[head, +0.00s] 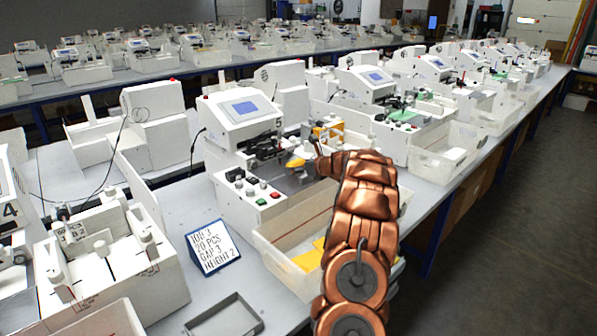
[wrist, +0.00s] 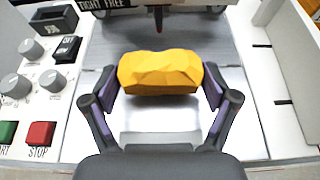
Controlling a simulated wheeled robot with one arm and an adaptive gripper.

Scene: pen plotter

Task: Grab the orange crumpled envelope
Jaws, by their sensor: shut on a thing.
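The orange crumpled envelope (wrist: 160,72) is a faceted yellow-orange lump in the middle of the wrist view. My gripper (wrist: 160,82) has one finger at each end of it and is shut on it. The envelope is over the grey metal bed of the plotter machine (wrist: 250,110); I cannot tell whether it touches the bed. In the head view the envelope (head: 295,162) shows as a small orange patch by the end of my copper-coloured arm, which hides part of the machine.
Knobs and green and red STOP (wrist: 40,132) buttons lie left of my gripper. A clear bin (head: 270,262) with yellow-orange sheets stands in front of the machine. A job sign (head: 212,247) stands left of it. Other machines line the table; the floor at right is clear.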

